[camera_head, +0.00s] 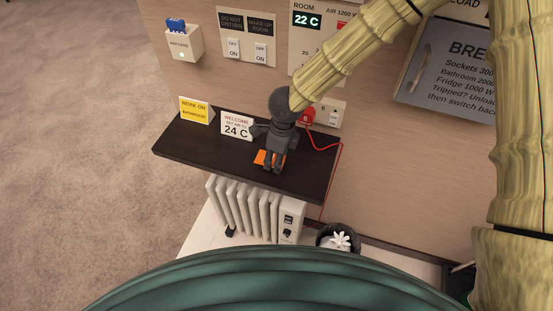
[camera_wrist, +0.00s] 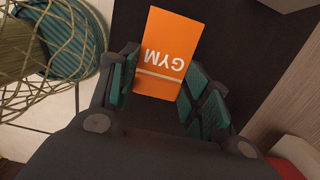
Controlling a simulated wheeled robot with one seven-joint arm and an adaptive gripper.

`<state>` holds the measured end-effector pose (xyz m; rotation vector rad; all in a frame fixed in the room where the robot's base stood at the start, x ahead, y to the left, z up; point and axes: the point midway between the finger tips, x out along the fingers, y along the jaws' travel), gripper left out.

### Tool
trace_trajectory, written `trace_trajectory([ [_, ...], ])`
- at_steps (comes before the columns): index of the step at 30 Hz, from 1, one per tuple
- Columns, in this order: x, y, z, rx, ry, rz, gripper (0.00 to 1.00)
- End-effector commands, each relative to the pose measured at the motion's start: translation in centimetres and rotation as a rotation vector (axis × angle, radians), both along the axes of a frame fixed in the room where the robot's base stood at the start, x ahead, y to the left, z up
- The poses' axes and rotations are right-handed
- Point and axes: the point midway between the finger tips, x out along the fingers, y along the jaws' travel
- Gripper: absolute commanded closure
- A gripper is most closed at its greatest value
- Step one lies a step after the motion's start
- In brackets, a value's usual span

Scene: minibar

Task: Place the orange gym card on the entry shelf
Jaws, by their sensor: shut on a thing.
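The orange gym card (camera_head: 261,157) shows at my gripper's fingertips, over the dark entry shelf (camera_head: 190,145), right of the shelf's middle. In the wrist view the card (camera_wrist: 168,45) lies between the two fingers, its white GYM lettering upside down. My gripper (camera_head: 271,165) points down at the shelf and is shut on the card; the fingers (camera_wrist: 160,85) also show in the wrist view. The dark shelf (camera_wrist: 230,30) fills the background behind the card. The card's near end is hidden by my gripper. I cannot tell whether the card touches the shelf.
A yellow sign (camera_head: 195,111) and a white 24 C sign (camera_head: 237,126) stand on the shelf's left and middle. A red plug (camera_head: 307,117) with a red cord (camera_head: 325,147) is right of my gripper. A white radiator (camera_head: 243,208) and a bin (camera_head: 338,237) stand below.

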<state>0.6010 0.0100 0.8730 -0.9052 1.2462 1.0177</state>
Motion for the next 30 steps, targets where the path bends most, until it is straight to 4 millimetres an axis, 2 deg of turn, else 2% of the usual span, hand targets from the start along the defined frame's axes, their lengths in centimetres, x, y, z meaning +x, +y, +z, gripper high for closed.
trace_trajectory([
  [6, -0.1, 0.0, -1.9, 0.0, 0.001, 0.001, 0.66],
  [17, -0.1, 0.0, -2.3, 0.0, 0.001, 0.001, 0.66],
  [18, -0.1, 0.0, -2.2, 0.0, 0.001, 0.001, 0.47],
  [21, -0.1, 0.0, -2.2, 0.0, 0.0, 0.001, 0.31],
  [30, -0.1, 0.0, -2.2, 0.0, 0.0, 0.0, 0.31],
])
